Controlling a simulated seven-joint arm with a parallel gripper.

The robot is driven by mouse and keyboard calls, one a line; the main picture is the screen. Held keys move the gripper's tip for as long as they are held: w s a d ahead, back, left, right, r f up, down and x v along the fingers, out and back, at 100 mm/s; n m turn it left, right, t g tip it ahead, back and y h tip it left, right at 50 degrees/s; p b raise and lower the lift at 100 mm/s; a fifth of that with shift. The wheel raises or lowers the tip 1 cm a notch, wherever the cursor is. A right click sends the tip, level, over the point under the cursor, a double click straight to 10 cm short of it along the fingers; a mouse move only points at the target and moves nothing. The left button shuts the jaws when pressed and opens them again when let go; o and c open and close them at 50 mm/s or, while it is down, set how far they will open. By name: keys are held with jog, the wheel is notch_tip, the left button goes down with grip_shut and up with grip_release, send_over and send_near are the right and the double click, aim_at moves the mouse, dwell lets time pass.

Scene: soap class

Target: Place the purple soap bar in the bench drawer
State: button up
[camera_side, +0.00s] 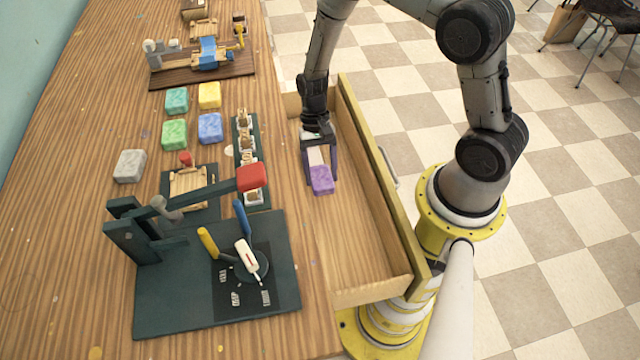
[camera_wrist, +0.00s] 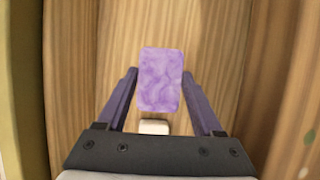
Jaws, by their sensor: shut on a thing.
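The purple soap bar (camera_side: 321,180) is at the fingertips of my gripper (camera_side: 320,173), over the open bench drawer (camera_side: 375,282). My gripper is shut on the soap. In the wrist view the marbled purple soap (camera_wrist: 161,80) sits between the two dark fingers of my gripper (camera_wrist: 160,85), with the drawer's wooden floor (camera_wrist: 215,40) behind it. I cannot tell whether the soap touches the drawer floor. The drawer is pulled out from the bench's right side and shows no other object inside.
Teal (camera_side: 177,100), yellow (camera_side: 209,95), green (camera_side: 174,134), blue (camera_side: 210,127) and grey (camera_side: 130,166) soap bars lie on the bench. A dark green press stand (camera_side: 165,310) with a red-ended lever stands near the front. The drawer's near half is clear.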

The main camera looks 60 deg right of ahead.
aim_at(321, 185)
jog(key=shift+f, duration=2.65)
jog(key=o, duration=1.4)
jog(key=shift+f, duration=0.1)
jog(key=shift+o, duration=0.2)
jog(key=v, duration=1.2)
